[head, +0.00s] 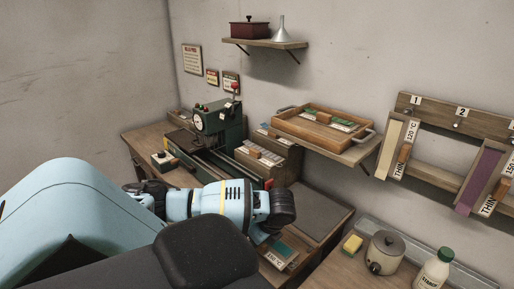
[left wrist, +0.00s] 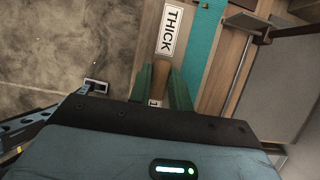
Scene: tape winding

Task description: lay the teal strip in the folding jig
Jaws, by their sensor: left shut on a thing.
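The teal strip (left wrist: 206,38) shows in the left wrist view, running beside a brown wooden grip with a white THICK label (left wrist: 171,30). My left gripper (left wrist: 160,82) has its two green fingers closed around this wooden grip. In the head view the teal strip (head: 288,245) and a white label lie low over the wooden bench, just beyond my left wrist, which hides the fingers. A green machine with a round dial (head: 198,123) and a long rail stands on the bench. I cannot tell which thing is the folding jig. My right gripper is not in view.
A rack (head: 430,113) on the right wall holds a cream strip (head: 391,145) and a purple strip (head: 481,178). A wooden tray (head: 315,130) sits on a shelf. A pot (head: 385,252), a yellow sponge (head: 352,243) and a bottle (head: 433,270) stand front right. A grey mat (head: 305,212) is bare.

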